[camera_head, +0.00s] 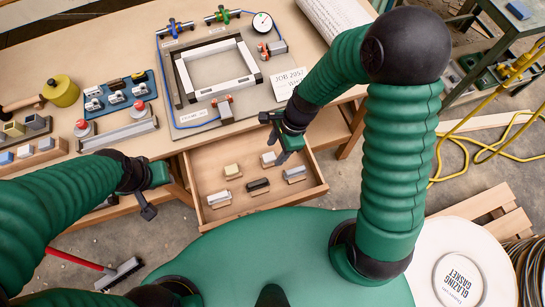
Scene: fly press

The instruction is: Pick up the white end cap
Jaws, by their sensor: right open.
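An open wooden drawer (307,190) below the bench holds several small blocks on wooden bases. They include a cream one (232,170), a pale one (268,158), a light grey one (294,172), a black one (258,185) and a grey-white one (219,197). I cannot tell for sure which is the white end cap. My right gripper (275,138) is open and empty above the drawer's back edge, near the pale block. My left gripper (153,192) looks open and empty, left of the drawer.
The bench (120,35) carries a white frame (215,68) in a fixture with clamps and a gauge (262,22). A blue tray (116,97) and a yellow pot (61,90) stand at left. A yellow cable (470,140) lies at right. The drawer's front wall stands up near me.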

